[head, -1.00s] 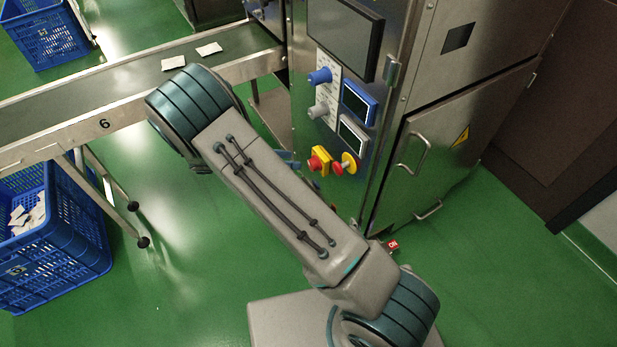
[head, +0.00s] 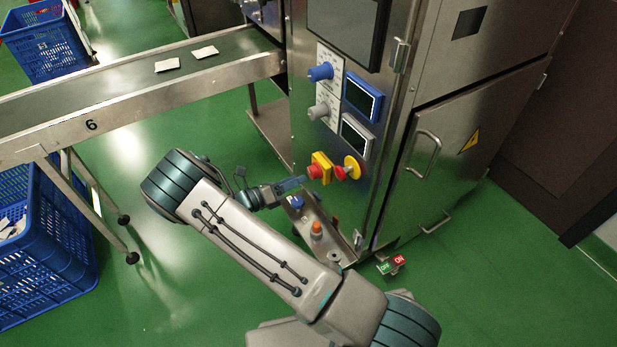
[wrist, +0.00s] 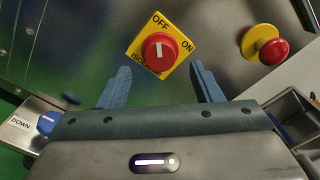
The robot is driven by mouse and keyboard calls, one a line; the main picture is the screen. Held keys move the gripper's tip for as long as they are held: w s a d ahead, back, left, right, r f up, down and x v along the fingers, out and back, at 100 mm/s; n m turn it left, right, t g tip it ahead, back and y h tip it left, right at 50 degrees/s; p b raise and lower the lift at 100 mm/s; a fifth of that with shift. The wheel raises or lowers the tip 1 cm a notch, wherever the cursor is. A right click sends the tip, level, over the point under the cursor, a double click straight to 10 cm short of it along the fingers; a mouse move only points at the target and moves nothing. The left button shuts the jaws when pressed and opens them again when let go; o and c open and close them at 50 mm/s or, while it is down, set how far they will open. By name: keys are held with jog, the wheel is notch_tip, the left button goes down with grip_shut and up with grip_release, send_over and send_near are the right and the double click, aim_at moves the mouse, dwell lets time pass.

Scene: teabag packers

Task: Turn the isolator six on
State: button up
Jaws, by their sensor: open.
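The isolator is a yellow plate (head: 323,160) with a red knob (head: 314,171) on the steel machine's front panel. In the wrist view the plate (wrist: 138,54) reads OFF and ON, and the white mark on its red knob (wrist: 158,49) points up towards OFF. My gripper (wrist: 163,84) is open, with one blue finger to each side of the isolator in the picture. In the head view my gripper (head: 297,184) is just left of and below the knob. Whether a fingertip touches the plate cannot be told.
A red emergency button on a yellow base (head: 351,168) sits right of the isolator. Blue and grey dials (head: 320,73) and small screens are above. A low steel control box (head: 333,228) with blue and orange buttons is below. Conveyor 6 (head: 140,103) runs left.

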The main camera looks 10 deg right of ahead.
aim_at(310, 173)
jog(key=b+x, duration=0.1)
jog(key=x, duration=0.4)
jog(key=shift+w+d, duration=0.1)
jog(key=shift+d, duration=0.1)
jog(key=c, duration=1)
